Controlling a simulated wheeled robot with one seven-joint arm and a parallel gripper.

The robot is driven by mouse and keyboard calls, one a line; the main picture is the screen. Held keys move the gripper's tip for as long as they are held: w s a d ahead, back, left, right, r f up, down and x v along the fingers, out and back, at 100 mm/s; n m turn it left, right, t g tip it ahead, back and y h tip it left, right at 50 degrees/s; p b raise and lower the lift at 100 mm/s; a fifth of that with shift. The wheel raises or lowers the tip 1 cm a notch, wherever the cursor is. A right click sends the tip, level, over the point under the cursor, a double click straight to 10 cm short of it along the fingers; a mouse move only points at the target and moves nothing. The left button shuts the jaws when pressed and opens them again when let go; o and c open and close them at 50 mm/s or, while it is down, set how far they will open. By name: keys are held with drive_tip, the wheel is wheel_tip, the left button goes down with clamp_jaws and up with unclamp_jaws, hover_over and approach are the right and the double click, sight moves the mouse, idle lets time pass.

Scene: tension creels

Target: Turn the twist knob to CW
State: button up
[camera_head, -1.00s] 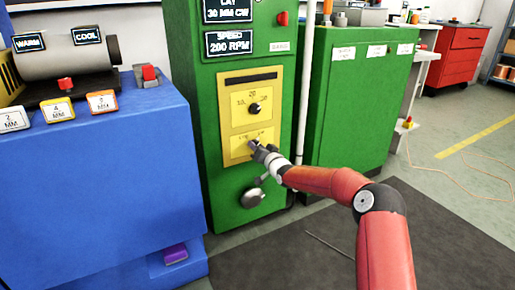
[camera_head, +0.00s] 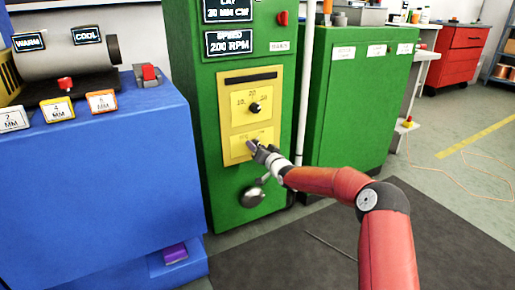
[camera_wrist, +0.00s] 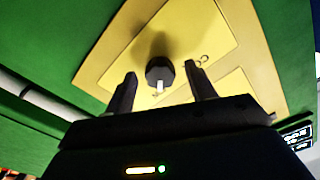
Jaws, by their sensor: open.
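The twist knob (camera_wrist: 159,73) is dark and faceted, with a pale mark on its edge, on a yellow plate (camera_head: 239,149) low on the green cabinet's panel. Lettering beside it is partly hidden and too blurred to read fully. My gripper (camera_wrist: 160,70) is open, with one finger on each side of the knob and a visible gap on both sides. In the head view my gripper (camera_head: 252,147) is at the lower yellow plate and covers most of the knob. The display (camera_head: 228,10) above reads "LAY 30 MM CW".
A second black knob (camera_head: 254,108) sits on the plate above. A grey rounded handle (camera_head: 252,197) sticks out below the panel. A blue machine (camera_head: 100,190) stands left, and a white pole (camera_head: 304,90) and another green cabinet (camera_head: 355,110) stand right.

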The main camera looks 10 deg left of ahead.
drive_tip(key=v, duration=0.7)
drive_tip(key=shift+s, duration=0.1)
drive_tip(key=s+d+r+n+g+h+p, duration=0.1)
drive_tip(key=s+d+r+g+h+p, duration=0.15)
drive_tip(key=s+d+r, duration=0.4)
drive_tip(key=s+d+r+g+h+p, duration=0.15)
drive_tip(key=s+r+h, duration=0.25)
drive_tip(key=s, duration=0.5)
drive_tip(key=s+d+r+n+g+h+p, duration=0.1)
drive_tip(key=s+d+r+h+p, duration=0.2)
drive_tip(key=s+d+r, duration=0.35)
drive_tip(key=s+d+m+g+p, duration=0.1)
drive_tip(key=s+d+g, duration=0.1)
drive_tip(key=s, duration=1.2)
drive_tip(key=s+d+m+g+p, duration=0.1)
drive_tip(key=s+d+g+p, duration=0.1)
drive_tip(key=s, duration=1.2)
drive_tip(key=shift+s+d+r+m, duration=0.25)
drive_tip(key=shift+d+m, duration=0.05)
drive_tip(key=shift+d, duration=0.5)
